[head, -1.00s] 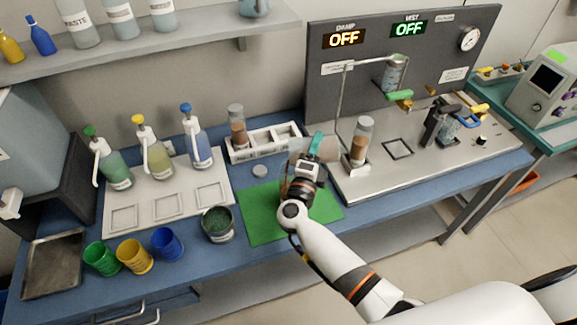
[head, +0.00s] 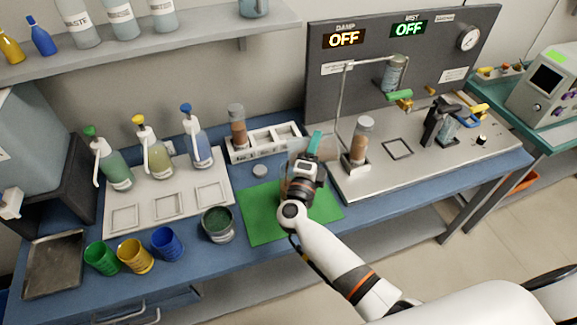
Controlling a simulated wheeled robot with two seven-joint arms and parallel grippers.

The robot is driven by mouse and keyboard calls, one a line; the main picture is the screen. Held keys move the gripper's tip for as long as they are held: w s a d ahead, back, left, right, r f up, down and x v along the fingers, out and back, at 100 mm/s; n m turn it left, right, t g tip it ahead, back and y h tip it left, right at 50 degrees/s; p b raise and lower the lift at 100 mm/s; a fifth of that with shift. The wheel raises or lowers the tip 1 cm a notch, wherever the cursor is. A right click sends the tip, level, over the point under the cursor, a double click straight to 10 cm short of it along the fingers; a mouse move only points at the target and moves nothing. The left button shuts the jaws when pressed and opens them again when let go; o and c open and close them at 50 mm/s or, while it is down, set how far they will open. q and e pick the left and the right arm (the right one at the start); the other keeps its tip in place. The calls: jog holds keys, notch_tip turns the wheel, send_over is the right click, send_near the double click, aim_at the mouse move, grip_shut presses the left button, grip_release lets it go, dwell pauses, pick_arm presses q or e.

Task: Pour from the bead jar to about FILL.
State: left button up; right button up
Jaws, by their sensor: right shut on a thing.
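A round dark container (head: 218,226) with green contents stands at the left edge of the green mat (head: 262,222). A clear capped jar of brown contents (head: 359,142) stands upright on the metal bench plate, and a similar jar (head: 238,128) stands in the white rack. I cannot tell which of these is the bead jar, and no FILL mark is legible. My right gripper (head: 312,158) is over the far part of the mat, shut on a see-through thing with a teal part (head: 316,141). The wrist hides much of it. My left gripper is not in view.
Green, yellow and blue cups (head: 136,256) stand at the front left, beside a metal tray (head: 54,264). Several spray bottles (head: 150,150) stand on a pale board. A small grey disc (head: 260,171) lies by the mat. A pipe stand (head: 345,100) rises behind the right-hand jar.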

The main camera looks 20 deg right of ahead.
jog(key=shift+a+r+n, duration=0.15)
jog(key=shift+r+n, duration=0.1)
jog(key=shift+n, duration=0.25)
dwell(1.2)
